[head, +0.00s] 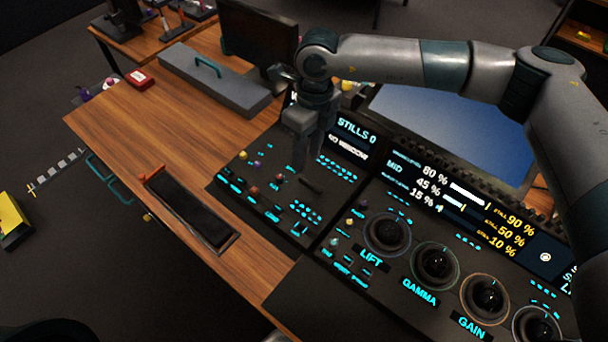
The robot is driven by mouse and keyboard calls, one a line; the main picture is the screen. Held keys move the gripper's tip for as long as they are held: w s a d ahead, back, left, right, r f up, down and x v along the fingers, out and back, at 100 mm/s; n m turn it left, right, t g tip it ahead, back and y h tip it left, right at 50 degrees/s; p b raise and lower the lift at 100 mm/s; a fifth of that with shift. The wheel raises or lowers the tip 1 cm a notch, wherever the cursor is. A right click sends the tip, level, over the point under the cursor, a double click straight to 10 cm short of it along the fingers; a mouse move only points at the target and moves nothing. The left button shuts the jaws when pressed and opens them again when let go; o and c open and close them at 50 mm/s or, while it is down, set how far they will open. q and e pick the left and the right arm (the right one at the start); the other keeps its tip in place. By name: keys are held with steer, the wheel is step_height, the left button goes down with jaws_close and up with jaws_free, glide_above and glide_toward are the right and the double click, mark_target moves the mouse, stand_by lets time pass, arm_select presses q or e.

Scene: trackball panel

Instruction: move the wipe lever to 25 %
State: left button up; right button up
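The left section of the dark control panel (240,196) carries small coloured knobs and lit cyan labels. A short dark bar (311,185) on it looks like the wipe lever, but its label and scale are too small to read. My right gripper (308,160) points down over this section, its fingertips just above the bar in the picture. I cannot tell whether it touches the bar or how far apart the fingers are. My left gripper is out of view.
To the right are several trackballs with rings, including the LIFT one (387,232), and a lit percent display (465,200). A monitor (450,135) stands behind, partly covered by my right arm. A black tray (228,241) lies on the wooden desk (130,130), left of the panel.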

mark_target(304, 177)
steer(key=f+p, duration=0.1)
steer(key=f, duration=0.5)
steer(key=f+p, duration=0.1)
steer(key=f, duration=0.2)
steer(key=shift+s+a+f+p, duration=0.15)
steer(key=shift+s+a+p, duration=0.15)
steer(key=shift+s, duration=0.1)
steer(key=shift+c, duration=0.4)
jaws_close()
